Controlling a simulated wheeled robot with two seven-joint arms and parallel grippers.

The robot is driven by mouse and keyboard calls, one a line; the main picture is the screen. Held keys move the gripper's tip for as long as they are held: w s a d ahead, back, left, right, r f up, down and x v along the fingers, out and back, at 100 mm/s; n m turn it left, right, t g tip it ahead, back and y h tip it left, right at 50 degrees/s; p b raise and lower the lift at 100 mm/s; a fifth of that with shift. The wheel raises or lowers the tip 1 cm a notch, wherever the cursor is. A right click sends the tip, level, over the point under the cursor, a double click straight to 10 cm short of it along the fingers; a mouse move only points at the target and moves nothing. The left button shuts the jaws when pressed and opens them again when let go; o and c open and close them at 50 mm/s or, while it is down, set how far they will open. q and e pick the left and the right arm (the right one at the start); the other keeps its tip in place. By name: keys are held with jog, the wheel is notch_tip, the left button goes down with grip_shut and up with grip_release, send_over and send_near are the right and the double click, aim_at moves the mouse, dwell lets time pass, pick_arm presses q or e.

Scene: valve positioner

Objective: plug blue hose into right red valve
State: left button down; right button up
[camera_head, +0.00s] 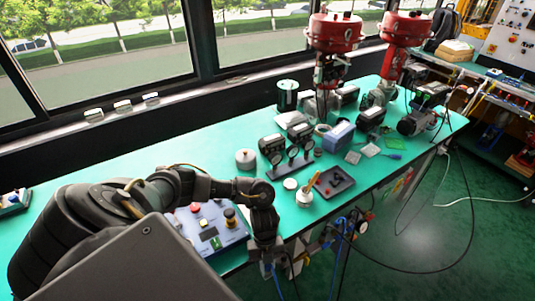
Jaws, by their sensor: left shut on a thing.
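The right red valve (403,30) stands upright at the far right end of the green bench. A second red valve (334,33) stands to its left. My left gripper (268,265) points down at the bench's front edge and is shut on the blue hose (277,284), which hangs below it. The fingertips are small and dark, and the grip point is hard to make out. The gripper is far from the right red valve. The valve's hose port is too small to tell. My right gripper is not in view.
On the green bench (130,150) a control box (210,228) with buttons lies beside my left arm. A dark tray (335,182), a white cup (304,197) and several gauges stand mid-bench. A black cable (430,268) loops over the floor. Windows line the back.

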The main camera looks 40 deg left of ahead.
pick_arm(q)
jog(key=shift+r+p, duration=0.7)
jog(key=shift+r, duration=0.05)
jog(key=shift+r+p, duration=0.3)
jog(key=shift+r, duration=0.05)
dwell(0.6)
jog(key=shift+r+p, duration=1.85)
jog(key=shift+r, duration=0.1)
